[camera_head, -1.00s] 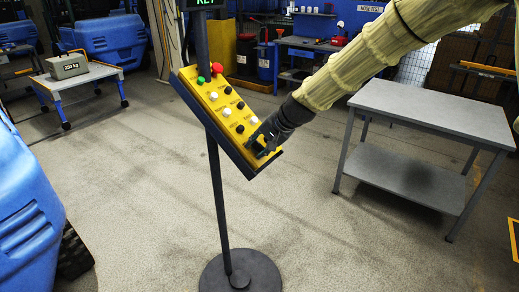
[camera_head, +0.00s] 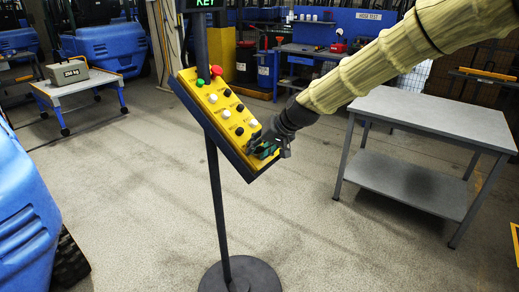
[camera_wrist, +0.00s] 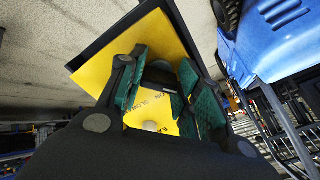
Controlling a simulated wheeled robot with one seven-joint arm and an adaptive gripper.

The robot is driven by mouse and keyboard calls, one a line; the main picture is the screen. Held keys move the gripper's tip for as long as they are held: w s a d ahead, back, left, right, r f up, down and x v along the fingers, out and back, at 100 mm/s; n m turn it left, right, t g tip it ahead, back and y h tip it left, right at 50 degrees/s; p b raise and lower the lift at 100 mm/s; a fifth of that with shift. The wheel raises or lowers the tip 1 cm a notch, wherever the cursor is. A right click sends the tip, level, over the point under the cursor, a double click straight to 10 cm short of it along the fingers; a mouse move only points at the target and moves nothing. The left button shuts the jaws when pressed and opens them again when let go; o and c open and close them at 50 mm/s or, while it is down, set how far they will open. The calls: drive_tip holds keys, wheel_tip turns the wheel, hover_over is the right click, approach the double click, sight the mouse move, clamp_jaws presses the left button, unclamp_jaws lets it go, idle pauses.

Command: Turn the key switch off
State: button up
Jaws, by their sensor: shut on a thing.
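The yellow control panel (camera_head: 213,98) stands tilted on a dark post in the head view, with several black and white buttons, a green button (camera_head: 200,82) and a red button (camera_head: 217,70). My gripper (camera_head: 264,149) is at the panel's lower right end, close against its face. The key switch is mostly hidden by my fingers in the head view. In the wrist view, the green-padded fingers (camera_wrist: 160,78) are closed around a grey, rounded part (camera_wrist: 160,66) on the yellow face, which seems to be the key switch. Its angle is unclear.
A green-lettered display (camera_head: 205,3) reading KEY tops the post. The round base (camera_head: 240,277) is on the floor. A grey table (camera_head: 430,120) stands right, under my arm. A blue machine (camera_head: 25,220) is at left, a cart with a 250 kg weight (camera_head: 67,72) behind.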

drive_tip(key=shift+s+f, duration=0.1)
drive_tip(key=shift+f, duration=0.05)
drive_tip(key=o, duration=1)
drive_tip(key=shift+r, duration=0.2)
drive_tip(key=shift+d+r, duration=0.1)
drive_tip(key=shift+r, duration=0.05)
drive_tip(key=v, duration=1.1)
drive_tip(key=shift+s+d+r, duration=0.15)
